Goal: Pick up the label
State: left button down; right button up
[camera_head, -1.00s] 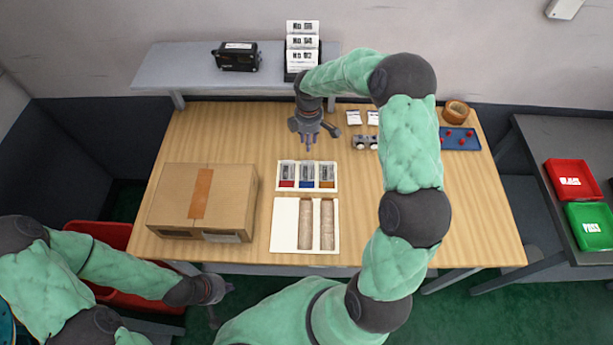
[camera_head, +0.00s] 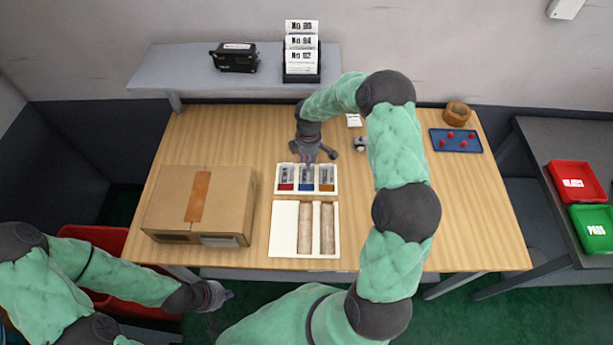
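White numbered label cards (camera_head: 302,42) stand in a dark rack (camera_head: 302,77) on the back shelf. A small white label (camera_head: 354,120) lies on the table near the back, partly hidden by my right arm. My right gripper (camera_head: 309,161) points down over the back edge of the white tray (camera_head: 307,167) with red, blue and yellow-orange sections. Its fingers look close together, but their gap is unclear, and no label shows in them. My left gripper (camera_head: 220,308) hangs in front of the table's front edge, with fingers apart and empty.
A cardboard box (camera_head: 222,207) stands at the left, beside a white board (camera_head: 284,228) with two brown strips. A blue tray (camera_head: 455,146) with red pieces and a round wooden container (camera_head: 457,114) are at the back right.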

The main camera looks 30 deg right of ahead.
jog(key=shift+f, duration=0.75)
jog(key=shift+r, duration=0.1)
grip_shut()
